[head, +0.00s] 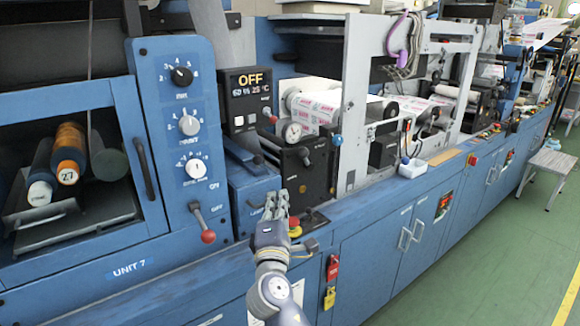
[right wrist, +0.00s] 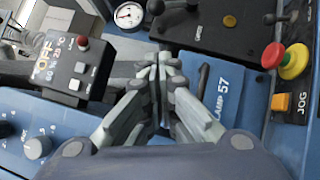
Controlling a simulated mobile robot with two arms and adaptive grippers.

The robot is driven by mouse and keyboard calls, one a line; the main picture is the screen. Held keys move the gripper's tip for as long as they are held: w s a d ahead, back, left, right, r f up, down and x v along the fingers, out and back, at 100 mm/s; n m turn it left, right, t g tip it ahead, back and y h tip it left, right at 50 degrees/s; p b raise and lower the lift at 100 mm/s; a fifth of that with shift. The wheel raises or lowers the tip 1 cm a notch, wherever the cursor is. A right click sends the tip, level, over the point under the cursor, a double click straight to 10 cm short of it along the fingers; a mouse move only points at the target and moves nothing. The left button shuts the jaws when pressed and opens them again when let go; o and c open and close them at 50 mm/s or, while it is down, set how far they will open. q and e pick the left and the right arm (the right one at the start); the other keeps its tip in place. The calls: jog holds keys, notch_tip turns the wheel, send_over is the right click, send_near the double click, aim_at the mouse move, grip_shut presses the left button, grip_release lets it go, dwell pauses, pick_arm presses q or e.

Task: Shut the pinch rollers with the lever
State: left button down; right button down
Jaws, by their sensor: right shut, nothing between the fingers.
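My right gripper (head: 277,203) is shut and empty in front of the blue clamp box. A black control block (head: 307,168) with a dark-knobbed lever (head: 305,153) stands just behind the gripper. The white rollers with printed web (head: 313,107) lie beyond it. I cannot tell from the frames which lever works the pinch rollers. Contact between fingers and any handle is unclear. My left gripper is not in view.
A lever with a red ball (head: 208,237) hangs on the Unit 7 panel at left. A round gauge (right wrist: 129,15), a red-and-yellow stop button (right wrist: 293,61) and an orange JOG button (right wrist: 280,102) are close to the gripper. Green floor (head: 480,250) is open at right.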

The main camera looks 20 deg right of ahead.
aim_at(306, 159)
jog(key=p+x, duration=0.1)
jog(key=x, duration=0.8)
jog(key=shift+w+d+r, duration=0.1)
jog(key=shift+w, duration=0.15)
jog(key=shift+w+d+r+p, duration=0.25)
jog(key=shift+w+d, duration=0.1)
jog(key=shift+d, duration=0.2)
jog(key=shift+w+d+r+p, duration=0.2)
jog(key=shift+w+d, duration=0.1)
jog(key=shift+d, duration=0.3)
jog(key=shift+w+d+r+p, duration=0.15)
jog(key=shift+w+d+p, duration=0.15)
jog(key=shift+d, duration=0.25)
jog(key=r+m+p, duration=0.1)
jog(key=p, duration=0.2)
jog(key=d+r+m+g+p, duration=0.1)
jog(key=p, duration=0.2)
jog(key=shift+w+r+g, duration=0.2)
jog(key=shift+r+g, duration=0.1)
jog(key=shift+r, duration=0.05)
jog(key=shift+w+d+r+m+p, duration=0.1)
jog(key=shift+d+r+m+p, duration=0.05)
jog(key=shift+d+m+p, duration=0.35)
jog(key=shift+w+d+r, duration=0.1)
jog(key=shift+d, duration=0.05)
